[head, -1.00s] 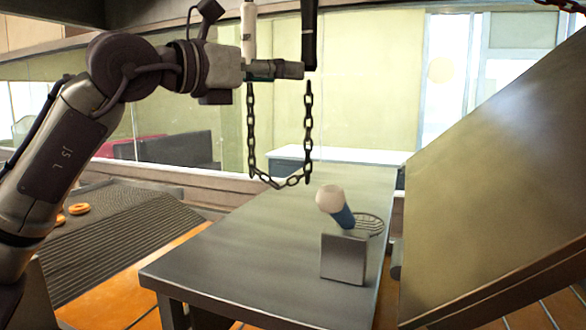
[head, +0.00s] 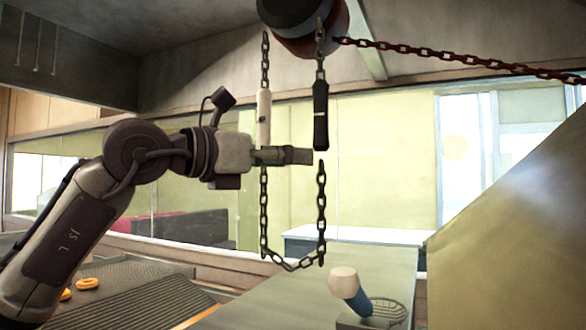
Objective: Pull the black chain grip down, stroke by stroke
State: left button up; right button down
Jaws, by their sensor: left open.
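The black chain grip (head: 320,115) hangs upright on the right strand of a chain loop, below a drum at the top of the head view. A white grip (head: 264,120) hangs on the left strand. The chain (head: 321,205) runs on below both grips and joins in a low loop. My left gripper (head: 309,156) is open. It points right, with its fingertips at the height of the black grip's lower end, close to its left side. I cannot tell whether they touch. My right gripper is not in view.
The dark drum (head: 300,22) hangs overhead, with a reddish chain (head: 450,57) running from it to the right. A large sloped panel (head: 520,215) fills the right side. Below the loop, a metal table (head: 270,310) carries a pale-headed, blue-handled tool (head: 345,283).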

pick_arm(q)
jog(key=p, duration=0.5)
send_near(314, 116)
jog(key=x, duration=0.3)
jog(key=shift+w+d+r+p, duration=0.25)
jog(key=shift+w+d+p, duration=0.05)
jog(key=shift+d+p, duration=0.15)
jog(key=shift+w+d+r+p, duration=0.2)
jog(key=shift+w+d+p, duration=0.05)
jog(key=shift+d+p, duration=0.15)
jog(key=x, duration=0.2)
jog(key=p+x, duration=0.1)
jog(key=x, duration=0.1)
jog(key=p+x, duration=0.1)
jog(key=x, duration=0.1)
jog(key=shift+w+d+f, duration=0.2)
jog(key=shift+w+f, duration=0.05)
jog(key=shift+f, duration=0.1)
jog(key=shift+s+a, duration=0.1)
grip_shut()
jog(key=shift+f, duration=0.1)
